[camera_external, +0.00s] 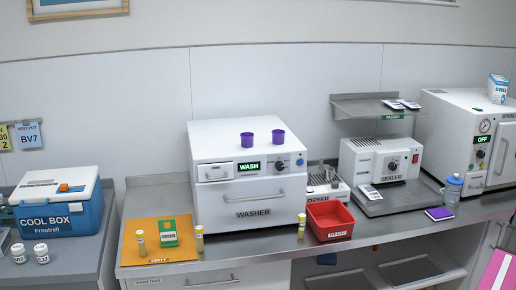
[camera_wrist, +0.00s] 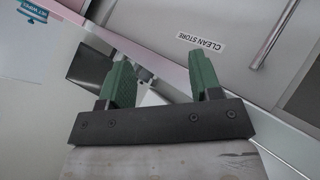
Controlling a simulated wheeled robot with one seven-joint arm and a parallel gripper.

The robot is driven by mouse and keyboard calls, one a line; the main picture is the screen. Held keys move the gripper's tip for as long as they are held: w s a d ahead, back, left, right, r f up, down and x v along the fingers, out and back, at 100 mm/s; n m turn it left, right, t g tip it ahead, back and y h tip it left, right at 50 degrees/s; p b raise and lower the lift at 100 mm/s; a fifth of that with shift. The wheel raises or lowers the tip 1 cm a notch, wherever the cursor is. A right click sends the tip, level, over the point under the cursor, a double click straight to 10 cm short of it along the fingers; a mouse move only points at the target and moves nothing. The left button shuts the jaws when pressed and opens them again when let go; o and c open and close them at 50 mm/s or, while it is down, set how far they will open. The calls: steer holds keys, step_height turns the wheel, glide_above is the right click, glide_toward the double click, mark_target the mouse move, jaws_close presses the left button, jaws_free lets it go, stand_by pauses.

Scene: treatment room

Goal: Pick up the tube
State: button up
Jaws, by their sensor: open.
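Three small tube-like containers with yellow parts stand upright in the external view. One is on the orange mat's left side (camera_external: 140,243), one is by the washer's front left corner (camera_external: 200,240), and one is by its front right corner (camera_external: 301,226). I cannot tell which is the task's tube. My gripper (camera_wrist: 165,66) shows only in the wrist view. Its two green fingers are apart with nothing visible between them. No tube is recognisable in the wrist view, and my arm is not visible in the external view.
The orange mat (camera_external: 150,254) also holds a green box (camera_external: 169,233). The washer (camera_external: 250,178) carries two purple cups (camera_external: 247,139). A red bin (camera_external: 330,221) stands right of it. A cool box (camera_external: 58,208) is at left. A "CLEAN STORE" label (camera_wrist: 202,42) shows in the wrist view.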

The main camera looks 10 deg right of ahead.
steer(key=w+a+r+t+y, duration=0.1)
steer(key=w+a+r, duration=0.35)
steer(key=a, duration=0.45)
steer(key=w+a+r+n+t+y, duration=0.1)
steer(key=w+a+r, duration=0.2)
steer(key=w+a, duration=0.35)
steer(key=w+a+r+t+y, duration=0.1)
steer(key=w+a+r, duration=0.25)
steer(key=a, duration=0.65)
steer(key=w+a+r+n+t+y, duration=0.1)
steer(key=w+a+r+n+y, duration=0.15)
steer(key=a, duration=1.05)
steer(key=w+a+r+n+t+y, duration=0.15)
steer(key=w+a, duration=0.25)
steer(key=a, duration=0.8)
steer(key=n+g+y, duration=0.4)
steer(key=n+y, duration=0.5)
steer(key=y, duration=0.1)
glide_toward(307, 220)
steer(key=a+f, duration=0.1)
steer(key=shift+w+x, duration=0.15)
steer(key=shift+x, duration=2.75)
steer(key=shift+w+x, duration=0.15)
steer(key=shift+x, duration=2.7)
steer(key=shift+d+r, duration=0.1)
steer(key=c, duration=1)
